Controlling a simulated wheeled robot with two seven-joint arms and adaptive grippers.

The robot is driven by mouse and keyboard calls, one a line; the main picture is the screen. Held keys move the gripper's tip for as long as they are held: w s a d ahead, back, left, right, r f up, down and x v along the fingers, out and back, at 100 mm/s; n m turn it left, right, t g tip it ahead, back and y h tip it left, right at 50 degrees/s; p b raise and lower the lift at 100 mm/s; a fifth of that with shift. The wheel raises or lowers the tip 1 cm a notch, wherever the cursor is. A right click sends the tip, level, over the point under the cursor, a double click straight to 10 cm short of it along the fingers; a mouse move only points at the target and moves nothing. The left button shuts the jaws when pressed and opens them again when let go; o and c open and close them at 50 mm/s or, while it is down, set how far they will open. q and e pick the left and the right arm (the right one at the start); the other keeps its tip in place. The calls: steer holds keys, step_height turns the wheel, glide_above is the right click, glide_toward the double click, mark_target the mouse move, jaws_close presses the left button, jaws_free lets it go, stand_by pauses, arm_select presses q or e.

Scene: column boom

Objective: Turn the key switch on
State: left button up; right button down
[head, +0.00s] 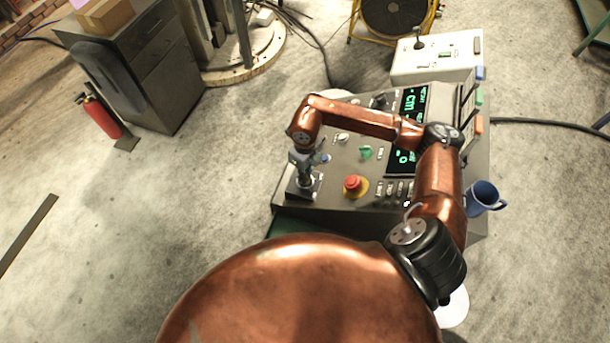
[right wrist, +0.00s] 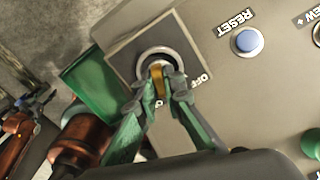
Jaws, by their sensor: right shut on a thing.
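The key switch (right wrist: 152,58) is a round metal ring on a square grey plate at the corner of the control console. In the right wrist view a brass-coloured key (right wrist: 157,82) stands in the ring. My right gripper (right wrist: 166,88) is shut on the key, with one fingertip on each side of it. The fingers hide part of the key and part of the lettering. An "OFF" label shows right of the fingers. In the head view my right gripper (head: 304,162) is over the console's left corner.
On the console (head: 330,205) are a red emergency button (head: 352,184), a green knob (head: 365,153) and lit displays. A blue RESET button (right wrist: 247,41) is right of the switch. A blue mug (head: 484,197) stands at the console's right side. Open floor lies to the left.

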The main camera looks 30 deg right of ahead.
steer(key=shift+w+r+m+b, duration=0.15)
steer(key=shift+m+b, duration=0.2)
steer(key=shift+m, duration=0.55)
steer(key=shift+w+r+m+b, duration=0.1)
steer(key=shift+m+b, duration=0.2)
steer(key=shift+m, duration=0.6)
stand_by(0.6)
steer(key=c, duration=2)
jaws_free()
steer(key=shift+s+f, duration=0.15)
step_height(320, 180, up, 12)
